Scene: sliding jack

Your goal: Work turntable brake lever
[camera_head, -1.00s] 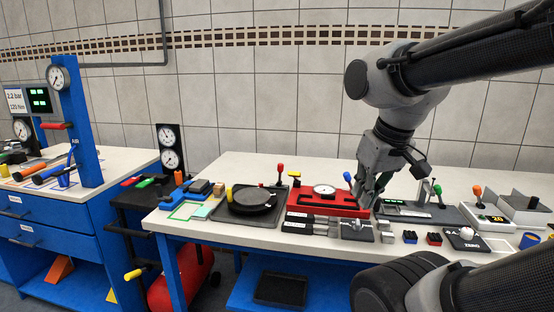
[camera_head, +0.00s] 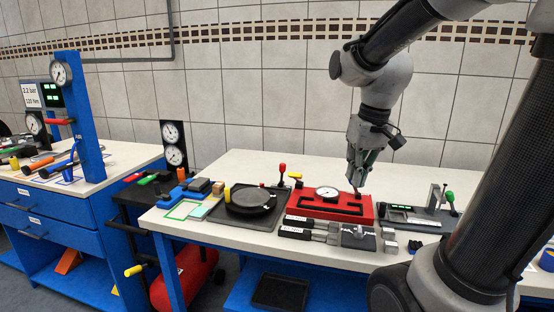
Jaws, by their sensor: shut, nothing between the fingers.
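The turntable is a black round plate (camera_head: 250,199) on a dark square base (camera_head: 222,213), towards the left of the white bench. A lever with a red knob (camera_head: 282,168) stands upright at its back right corner. A lever with a yellow-orange knob (camera_head: 295,176) is just right of it, by the red unit. I cannot tell for sure which is the brake lever. My gripper (camera_head: 357,188) is shut and empty, pointing down over the right end of the red unit. It is well to the right of the turntable and its levers.
The red unit (camera_head: 310,208) with a round dial (camera_head: 327,193) lies between turntable and gripper. A green-knobbed lever (camera_head: 450,197) stands to the right. The bench's back strip is clear. My arm hides the right end.

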